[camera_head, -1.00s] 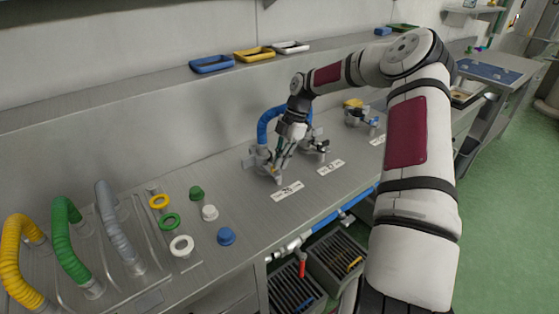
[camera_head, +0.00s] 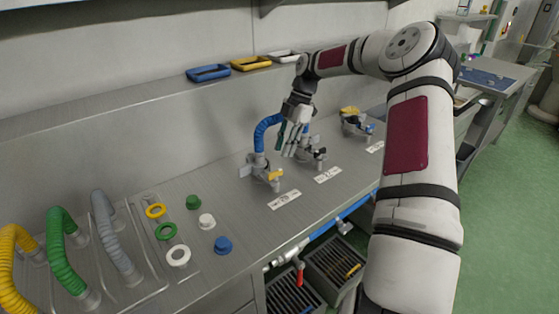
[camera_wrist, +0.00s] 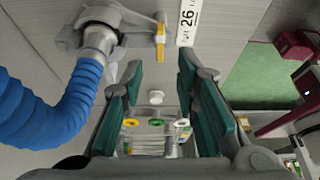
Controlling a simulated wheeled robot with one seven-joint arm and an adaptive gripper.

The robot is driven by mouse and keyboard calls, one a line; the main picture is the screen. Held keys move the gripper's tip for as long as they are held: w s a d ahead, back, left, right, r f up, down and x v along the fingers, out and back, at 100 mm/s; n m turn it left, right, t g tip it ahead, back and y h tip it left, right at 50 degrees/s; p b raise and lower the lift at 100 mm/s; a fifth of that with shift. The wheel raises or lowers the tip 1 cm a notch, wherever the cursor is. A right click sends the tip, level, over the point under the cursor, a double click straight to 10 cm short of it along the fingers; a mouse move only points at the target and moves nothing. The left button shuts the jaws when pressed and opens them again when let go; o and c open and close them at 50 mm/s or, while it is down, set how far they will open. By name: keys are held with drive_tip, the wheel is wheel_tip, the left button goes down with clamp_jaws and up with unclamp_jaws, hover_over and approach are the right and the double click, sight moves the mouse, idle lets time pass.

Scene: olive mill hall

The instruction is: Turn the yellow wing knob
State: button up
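The yellow wing knob (camera_head: 275,175) sits on the front of the first metal valve (camera_head: 259,168) on the steel bench, behind a white label. In the wrist view the knob (camera_wrist: 160,38) is a narrow yellow bar, roughly parallel to the label reading 26 (camera_wrist: 187,20). A blue ribbed hose (camera_head: 263,130) rises from this valve. My gripper (camera_head: 285,142) hangs above and behind the knob, apart from it. In the wrist view its green-padded fingers (camera_wrist: 157,75) are spread with nothing between them.
A second valve with a black knob (camera_head: 321,152) stands just right, and a third with a blue knob (camera_head: 369,128) beyond. Coloured caps, rings and hoses lie at left. Blue (camera_head: 208,73) and yellow (camera_head: 251,63) trays sit on the ledge behind. The bench front is clear.

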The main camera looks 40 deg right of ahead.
drive_tip(key=shift+v, duration=2)
